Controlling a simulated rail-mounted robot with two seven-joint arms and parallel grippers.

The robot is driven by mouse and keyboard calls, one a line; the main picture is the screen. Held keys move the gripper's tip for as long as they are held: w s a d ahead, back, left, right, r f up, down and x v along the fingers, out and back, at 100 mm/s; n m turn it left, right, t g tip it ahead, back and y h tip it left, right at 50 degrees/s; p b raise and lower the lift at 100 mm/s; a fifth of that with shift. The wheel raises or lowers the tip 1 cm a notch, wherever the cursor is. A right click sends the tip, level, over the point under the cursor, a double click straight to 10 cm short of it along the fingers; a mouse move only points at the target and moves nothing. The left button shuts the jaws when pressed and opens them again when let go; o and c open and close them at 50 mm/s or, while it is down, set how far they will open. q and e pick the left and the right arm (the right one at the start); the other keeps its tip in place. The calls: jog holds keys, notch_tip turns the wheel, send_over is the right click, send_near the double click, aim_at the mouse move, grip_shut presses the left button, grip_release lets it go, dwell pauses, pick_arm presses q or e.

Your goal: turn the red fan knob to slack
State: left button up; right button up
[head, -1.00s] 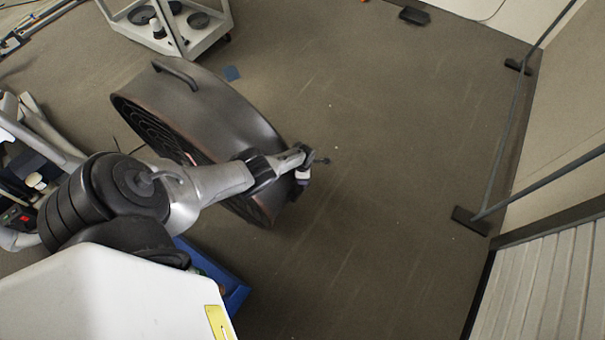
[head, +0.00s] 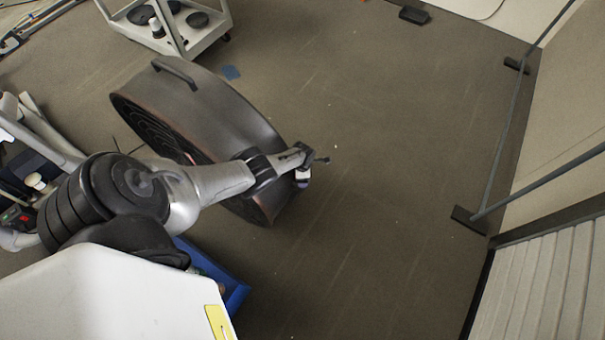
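A large dark drum-shaped fan (head: 215,105) with a handle on top stands on the floor left of centre, its grille facing lower left. The red fan knob does not show; I cannot tell which part hides it. My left arm reaches in from the left across the fan's lower part. Its wrist end and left gripper (head: 304,178) are at the fan's right end, by the rim. The fingers are too small and turned away to tell whether they are open or touch anything. My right gripper is not in view.
A white cart (head: 190,40) with black round parts stands behind the fan. A blue bin (head: 236,297) lies below my arm. A metal frame (head: 505,140) stands along the right wall. The floor right of the fan is clear.

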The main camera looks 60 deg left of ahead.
pick_arm(q)
jog(key=shift+a+m, duration=0.15)
jog(key=shift+m, duration=0.15)
jog(key=shift+s+a+m+b, duration=0.15)
jog(key=shift+m+b, duration=0.25)
jog(key=shift+m, duration=0.5)
jog(key=shift+f+m+b, duration=0.2)
jog(key=shift+m+b, duration=0.45)
jog(key=shift+m, duration=0.25)
jog(key=m+b, duration=0.3)
jog(key=b, duration=0.9)
jog(key=shift+f, duration=0.15)
notch_tip(320, 180, up, 15)
jog(key=p, duration=0.5)
jog(key=shift+d+f+p, duration=0.2)
jog(key=shift+p, duration=0.2)
jog(key=shift+c, duration=0.3)
